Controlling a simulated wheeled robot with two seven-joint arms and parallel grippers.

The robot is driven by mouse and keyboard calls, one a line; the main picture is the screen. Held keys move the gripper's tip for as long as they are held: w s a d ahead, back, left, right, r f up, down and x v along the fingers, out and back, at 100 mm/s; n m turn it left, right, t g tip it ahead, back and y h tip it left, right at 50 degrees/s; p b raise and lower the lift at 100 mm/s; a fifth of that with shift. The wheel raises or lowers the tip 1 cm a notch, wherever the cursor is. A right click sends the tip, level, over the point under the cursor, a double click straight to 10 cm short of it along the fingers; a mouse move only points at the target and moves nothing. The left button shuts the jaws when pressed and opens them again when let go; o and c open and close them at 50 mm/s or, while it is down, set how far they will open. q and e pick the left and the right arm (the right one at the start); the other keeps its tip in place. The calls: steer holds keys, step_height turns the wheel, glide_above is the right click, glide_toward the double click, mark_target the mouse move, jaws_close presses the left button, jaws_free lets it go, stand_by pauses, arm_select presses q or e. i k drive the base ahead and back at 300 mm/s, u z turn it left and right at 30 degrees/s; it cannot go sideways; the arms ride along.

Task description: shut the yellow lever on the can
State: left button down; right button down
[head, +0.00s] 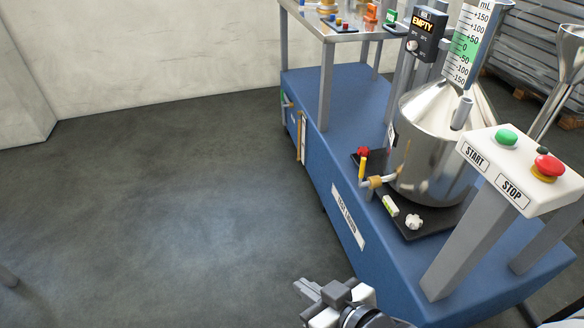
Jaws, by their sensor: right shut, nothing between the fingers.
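The metal can (425,165) with a cone-shaped top stands on a black plate on the blue base. A brass valve (377,182) sticks out low on its left side. The yellow lever (362,168) stands about upright at the valve's outer end, close to a red knob (363,151). My right gripper (308,290) is at the bottom centre, shut and empty. It is apart from the lever, nearer to me and left of the base's front part. My left gripper is out of view.
A white START/STOP panel (520,165) on grey posts stands right of the can. A small level (390,206) and a white knob (413,222) sit before it. A display reading EMPTY (427,32) is above.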

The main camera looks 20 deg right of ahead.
mark_target(361, 184)
steer(key=u, duration=0.3)
steer(key=i, duration=1.05)
steer(key=z, duration=1.75)
